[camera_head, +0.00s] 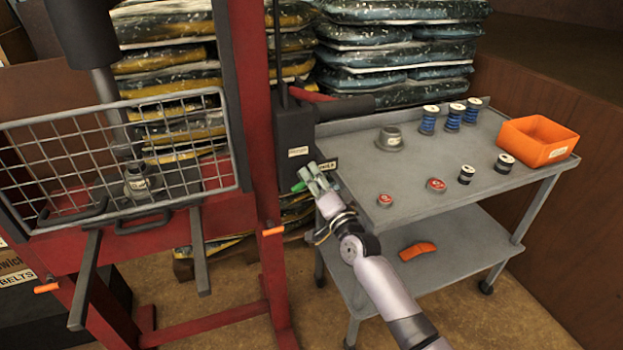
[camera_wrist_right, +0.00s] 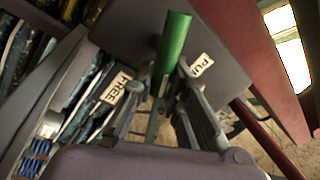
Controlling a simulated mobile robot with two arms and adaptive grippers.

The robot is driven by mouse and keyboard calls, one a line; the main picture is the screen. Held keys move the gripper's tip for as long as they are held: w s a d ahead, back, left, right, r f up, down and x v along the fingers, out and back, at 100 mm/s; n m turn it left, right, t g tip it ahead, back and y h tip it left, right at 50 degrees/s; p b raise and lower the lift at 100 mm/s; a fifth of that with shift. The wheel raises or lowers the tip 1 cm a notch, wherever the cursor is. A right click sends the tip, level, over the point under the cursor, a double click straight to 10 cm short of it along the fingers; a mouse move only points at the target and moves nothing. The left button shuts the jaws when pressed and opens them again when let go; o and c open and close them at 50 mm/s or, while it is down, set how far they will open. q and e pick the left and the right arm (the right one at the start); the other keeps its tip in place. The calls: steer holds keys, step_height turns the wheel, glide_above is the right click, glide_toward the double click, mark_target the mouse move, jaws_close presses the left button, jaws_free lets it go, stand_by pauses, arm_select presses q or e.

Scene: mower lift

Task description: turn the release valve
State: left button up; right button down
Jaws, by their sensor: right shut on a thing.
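The release valve is a green bar (camera_head: 298,187) low on the dark grey pump block (camera_head: 294,130), which is fixed beside the red press frame. The green bar also shows large in the right wrist view (camera_wrist_right: 172,52), running up between the fingers. My right gripper (camera_head: 312,180) is at the pump block, shut on the green bar; in the wrist view (camera_wrist_right: 160,92) a finger lies on either side of it. The fingers hide part of the bar. My left gripper is not in view.
The red press frame (camera_head: 245,90) with a wire guard (camera_head: 70,150) stands at left. A grey cart (camera_head: 330,190) at right carries spools, small parts and an orange bin (camera_head: 538,142). An orange piece (camera_head: 418,251) lies on its lower shelf. Stacked bags (camera_head: 400,50) stand behind.

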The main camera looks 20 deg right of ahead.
steer(key=m, duration=0.2)
steer(key=f+m+h, duration=0.1)
steer(key=m, duration=0.1)
steer(key=m+b, duration=0.1)
steer(key=m, duration=0.1)
steer(key=shift+d+f+h, duration=0.15)
steer(key=shift+f+h, duration=0.1)
steer(key=shift+h, duration=0.05)
steer(key=shift+m, duration=0.3)
steer(key=c, duration=1.6)
jaws_free()
steer(key=shift+o, duration=0.2)
steer(key=shift+r, duration=0.1)
steer(key=shift+s, duration=0.1)
steer(key=s+f, duration=0.2)
steer(key=s, duration=0.9)
steer(key=shift+s+d+f, duration=0.2)
steer(key=shift+s+d, duration=0.05)
steer(key=shift+s, duration=0.05)
